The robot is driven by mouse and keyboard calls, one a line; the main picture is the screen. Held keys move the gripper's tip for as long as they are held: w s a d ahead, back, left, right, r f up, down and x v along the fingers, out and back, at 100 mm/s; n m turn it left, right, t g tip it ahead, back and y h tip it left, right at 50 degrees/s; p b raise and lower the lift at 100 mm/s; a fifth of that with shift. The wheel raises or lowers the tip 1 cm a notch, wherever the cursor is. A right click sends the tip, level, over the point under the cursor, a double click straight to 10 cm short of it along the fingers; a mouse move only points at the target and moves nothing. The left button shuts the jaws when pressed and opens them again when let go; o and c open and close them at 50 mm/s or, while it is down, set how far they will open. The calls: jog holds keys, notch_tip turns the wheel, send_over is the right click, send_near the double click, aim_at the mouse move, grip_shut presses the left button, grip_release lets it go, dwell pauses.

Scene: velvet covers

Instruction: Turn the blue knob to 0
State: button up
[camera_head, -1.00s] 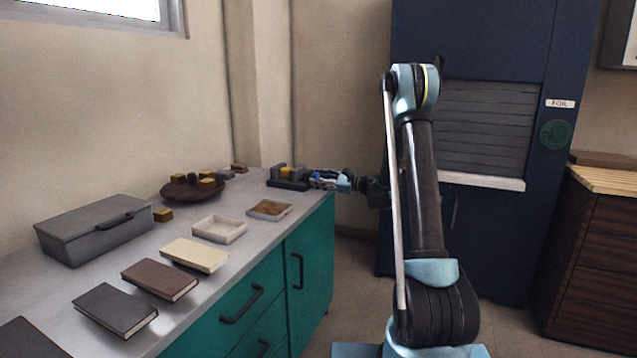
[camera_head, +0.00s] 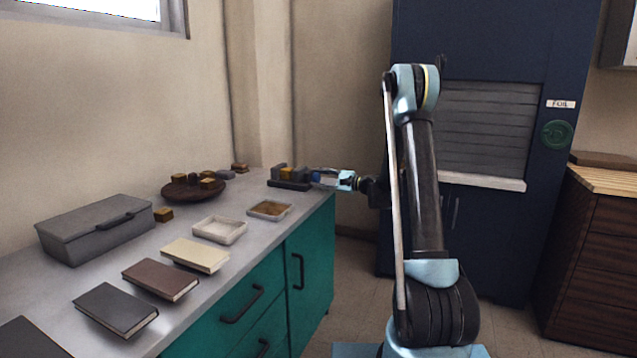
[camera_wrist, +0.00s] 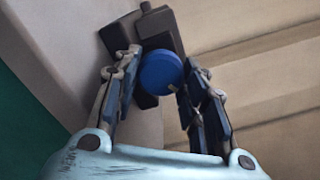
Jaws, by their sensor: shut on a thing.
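The blue knob (camera_wrist: 161,72) is a round disc on the front of a dark device, seen in the wrist view between my gripper's fingers. A small pale mark shows at its lower right edge. The dark device (camera_head: 289,185) stands at the far right end of the counter in the head view, with a yellow-orange part on it. My gripper (camera_wrist: 158,80) is shut on the knob, one finger on each side. In the head view my gripper (camera_head: 325,178) reaches the device from the right. Any numbers around the knob cannot be read.
The counter (camera_head: 190,270) holds an open pale tray (camera_head: 219,240), a brown-filled tray (camera_head: 270,219), a dark bowl (camera_head: 192,196) with blocks, a grey lidded box (camera_head: 97,238) and several books. Floor right of the counter is open up to the dark blue cabinet (camera_head: 470,50).

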jog(key=n, duration=0.6)
jog(key=shift+w+d, duration=0.1)
jog(key=shift+d, duration=0.05)
jog(key=n, duration=0.5)
jog(key=shift+n, duration=0.4)
jog(key=o, duration=1.1)
jog(key=v, duration=1.2)
